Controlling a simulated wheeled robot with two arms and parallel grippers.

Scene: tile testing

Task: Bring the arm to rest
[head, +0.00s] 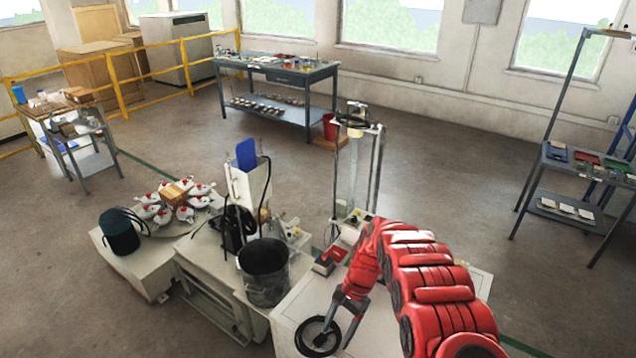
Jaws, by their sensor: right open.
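My right arm, red, comes in from the lower right of the head view and reaches down over a white tabletop (296,311). Its gripper (341,326) is open and points down, with nothing seen between the fingers. A round black ring-like part (304,336) lies on the tabletop by the fingertips. One finger overlaps it in the picture; I cannot tell whether they touch. My left gripper is not in view.
A black bucket (264,274) stands left of the gripper, beside a machine with a blue panel (246,154). A tall metal frame (376,172) rises behind my arm. A small red-topped box (327,262) sits near the wrist. Open floor (470,170) lies beyond.

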